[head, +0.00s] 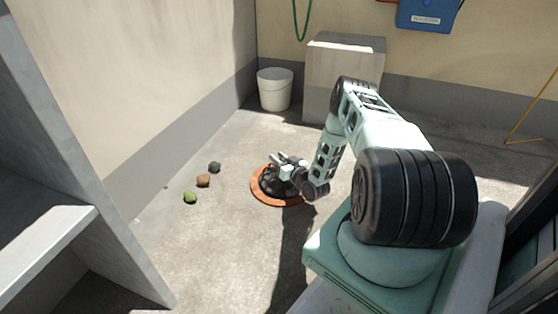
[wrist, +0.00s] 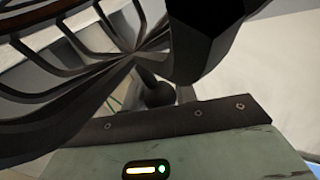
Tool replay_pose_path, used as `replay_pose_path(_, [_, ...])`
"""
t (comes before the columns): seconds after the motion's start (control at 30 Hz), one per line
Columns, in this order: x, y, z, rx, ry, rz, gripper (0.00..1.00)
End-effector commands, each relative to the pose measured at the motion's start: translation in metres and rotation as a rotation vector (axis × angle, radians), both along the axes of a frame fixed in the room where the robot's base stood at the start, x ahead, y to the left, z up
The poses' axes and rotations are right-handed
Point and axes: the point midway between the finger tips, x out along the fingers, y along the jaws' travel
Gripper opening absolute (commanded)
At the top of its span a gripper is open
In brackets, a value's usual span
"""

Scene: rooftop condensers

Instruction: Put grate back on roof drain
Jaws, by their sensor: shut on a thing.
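The grate is a dark, ribbed dome (head: 268,186), seen in the head view within the outline of an orange-brown drain ring (head: 258,196) on the concrete floor. My gripper (head: 284,169) is over it and shut on the grate. In the wrist view the grate's curved ribs (wrist: 60,75) fill the upper left, meeting near a dark round knob (wrist: 157,92) close to my gripper. My arm and gripper hide part of the grate and the ring's right side. I cannot tell whether the grate touches the ring or hangs above it.
Three small lumps lie left of the drain: green (head: 190,197), brown (head: 203,180) and dark grey (head: 214,167). A white bucket (head: 275,90) and a concrete block (head: 343,80) stand at the back wall. A grey shelf (head: 45,240) is at the left.

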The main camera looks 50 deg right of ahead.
Motion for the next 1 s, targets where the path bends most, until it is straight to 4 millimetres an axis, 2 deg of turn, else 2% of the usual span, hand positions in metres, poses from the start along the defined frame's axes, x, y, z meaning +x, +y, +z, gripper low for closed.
replay_pose_path(0.53, [0.0,0.0,-0.011,-0.001,-0.003,0.0,0.0])
replay_pose_path(0.57, [0.0,0.0,-0.012,0.001,0.0,0.001,0.31])
replay_pose_path(0.63, [0.0,0.0,-0.012,0.001,0.0,0.0,0.5])
replay_pose_path(0.9, [0.0,0.0,-0.011,0.0,0.0,0.0,0.5])
replay_pose_path(1.0, [0.0,0.0,-0.005,0.0,0.0,0.0,0.5])
